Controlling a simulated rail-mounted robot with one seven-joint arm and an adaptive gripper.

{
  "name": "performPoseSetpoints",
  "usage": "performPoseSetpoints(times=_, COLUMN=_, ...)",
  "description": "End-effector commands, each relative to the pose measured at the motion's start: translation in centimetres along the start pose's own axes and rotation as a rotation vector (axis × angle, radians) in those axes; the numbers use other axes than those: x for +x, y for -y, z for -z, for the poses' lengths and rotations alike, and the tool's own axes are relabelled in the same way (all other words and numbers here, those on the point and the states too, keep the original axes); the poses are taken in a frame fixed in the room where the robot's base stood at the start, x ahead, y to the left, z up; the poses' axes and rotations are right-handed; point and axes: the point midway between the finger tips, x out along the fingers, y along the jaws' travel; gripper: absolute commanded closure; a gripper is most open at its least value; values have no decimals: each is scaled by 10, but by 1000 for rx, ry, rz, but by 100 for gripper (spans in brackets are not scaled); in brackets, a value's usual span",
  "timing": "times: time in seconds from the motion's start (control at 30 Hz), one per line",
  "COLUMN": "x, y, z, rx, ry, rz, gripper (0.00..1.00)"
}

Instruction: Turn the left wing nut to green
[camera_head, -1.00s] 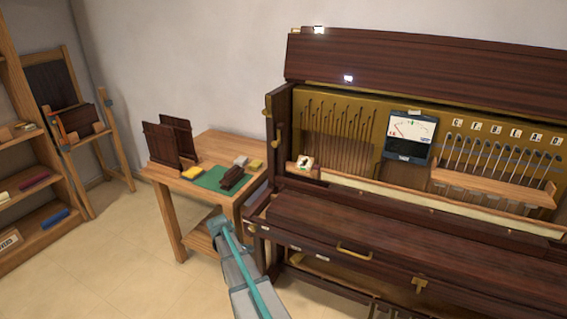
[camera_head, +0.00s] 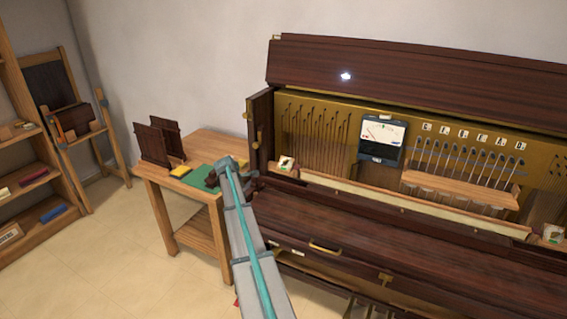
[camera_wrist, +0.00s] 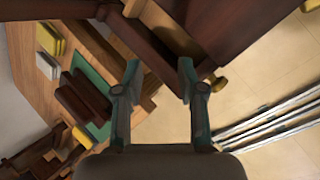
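The upright piano (camera_head: 330,215) stands open at the right. A brass wing-shaped piece (camera_head: 385,277) sits on its lower front panel. Two small white cards with dark and greenish marks, left (camera_head: 286,163) and right (camera_head: 552,233), sit at the ends of the open action. I cannot tell for sure which brass piece is the left wing nut. In the wrist view my gripper (camera_wrist: 159,70) is open and empty, with dark piano wood beyond its fingers. A brass knob (camera_wrist: 218,84) lies just right of the fingers.
A wooden table (camera_head: 215,145) with a green mat (camera_head: 195,182), yellow blocks and dark wood pieces stands left of the piano. A gauge (camera_head: 382,135) hangs in the action. A shelf (camera_head: 40,235) stands far left. The floor before the table is clear.

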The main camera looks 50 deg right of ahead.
Motion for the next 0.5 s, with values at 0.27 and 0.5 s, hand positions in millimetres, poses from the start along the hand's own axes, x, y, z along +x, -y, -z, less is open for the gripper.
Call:
performPoseSetpoints(times=0.27, x=1, y=-109, z=-134, rx=-167, ry=115, rz=-71, gripper=60)
performPoseSetpoints(times=0.5, x=-3, y=-139, z=-187, rx=-240, ry=166, rz=-86, gripper=60)
